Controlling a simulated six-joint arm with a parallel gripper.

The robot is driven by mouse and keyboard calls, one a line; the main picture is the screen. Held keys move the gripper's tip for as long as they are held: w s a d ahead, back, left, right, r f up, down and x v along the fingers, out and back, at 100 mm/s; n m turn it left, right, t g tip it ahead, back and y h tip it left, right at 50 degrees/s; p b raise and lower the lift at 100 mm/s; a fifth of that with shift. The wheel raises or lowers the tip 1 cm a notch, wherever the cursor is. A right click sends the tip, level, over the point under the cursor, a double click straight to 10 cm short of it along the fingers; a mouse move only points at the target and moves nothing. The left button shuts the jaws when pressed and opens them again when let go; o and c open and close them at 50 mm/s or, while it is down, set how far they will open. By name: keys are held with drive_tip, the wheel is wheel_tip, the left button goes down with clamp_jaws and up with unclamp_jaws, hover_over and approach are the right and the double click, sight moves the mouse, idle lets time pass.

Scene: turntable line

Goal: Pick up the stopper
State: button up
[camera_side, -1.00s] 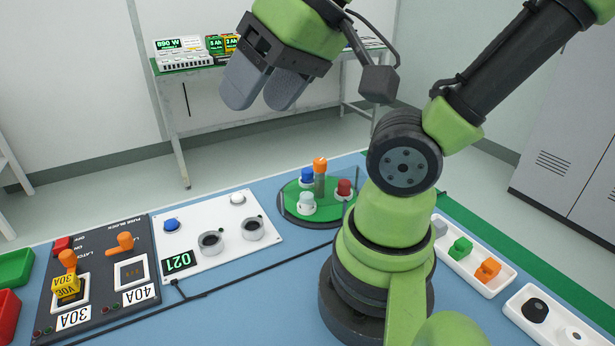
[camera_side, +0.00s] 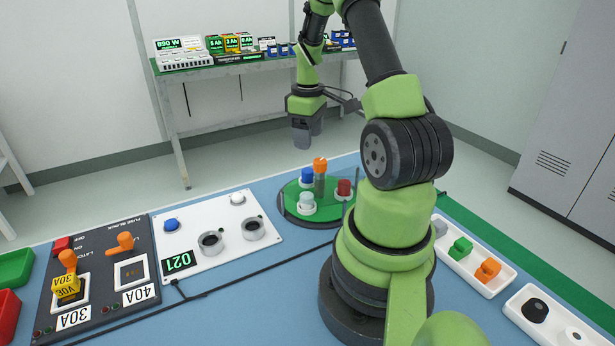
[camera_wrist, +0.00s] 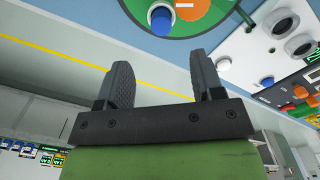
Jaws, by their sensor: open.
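My gripper (camera_side: 306,135) is open and empty, pointing down in the air above and behind the green turntable (camera_side: 290,206) in the side view. On the turntable stand a blue-capped piece (camera_side: 307,175), a red-capped piece (camera_side: 344,187), a white-capped piece (camera_side: 307,201) and a taller orange-topped piece (camera_side: 320,164). I cannot tell which is the stopper. In the wrist view my spread fingers (camera_wrist: 161,65) have nothing between them. There the blue cap (camera_wrist: 161,20) and the orange top (camera_wrist: 200,10) show beyond the fingertips.
A white panel (camera_side: 190,228) with dials and buttons and a dark fuse block (camera_side: 100,290) lie left of the turntable. White trays (camera_side: 470,265) with small coloured parts are at right. A clear upright pane stands at the turntable. A shelf (camera_side: 240,70) is behind.

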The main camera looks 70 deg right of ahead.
sight(308, 170)
wheel_tip(308, 170, down, 10)
drive_tip(key=shift+w+r, duration=0.1)
drive_tip(key=shift+r, duration=0.05)
idle(0.3)
drive_tip(key=c, duration=1)
